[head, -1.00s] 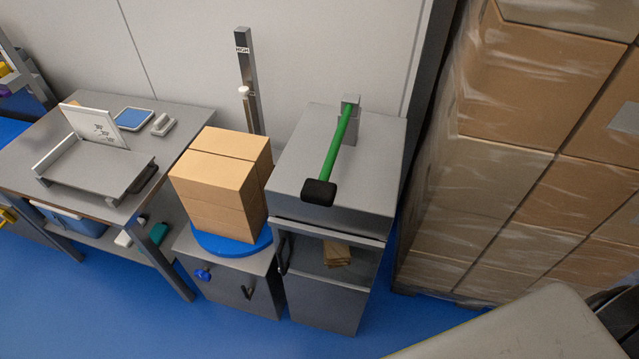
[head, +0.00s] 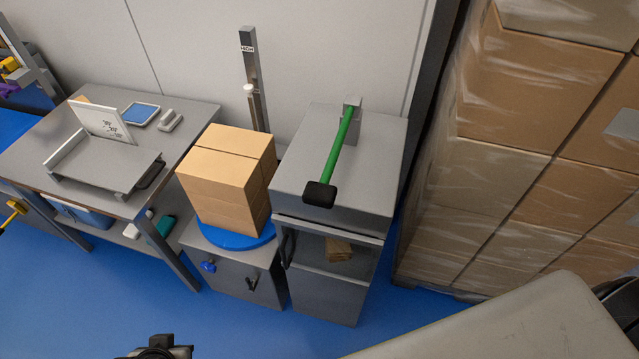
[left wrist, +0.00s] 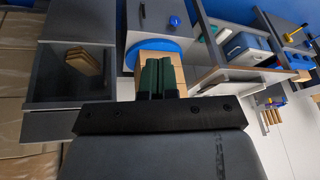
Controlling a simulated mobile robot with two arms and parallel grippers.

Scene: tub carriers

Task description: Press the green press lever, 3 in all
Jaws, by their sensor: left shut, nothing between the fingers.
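The green press lever (head: 342,146) runs forward from a grey post at the back of the grey press cabinet (head: 291,187). Its black grip (head: 319,194) is at the front end, over the cabinet top. My left gripper (left wrist: 159,78) shows in the left wrist view with its green fingers shut and nothing between them. In the head view only a dark piece of my left arm shows at the bottom edge, well in front of the cabinet and apart from the lever. The lever cannot be made out in the left wrist view. My right gripper is in neither view.
Taped cartons (head: 228,180) stand on a blue turntable (head: 236,241) left of the press. A table (head: 193,110) with a grey tray stands farther left. Wrapped boxes (head: 500,130) are stacked at the right. Blue floor (head: 235,325) is open in front.

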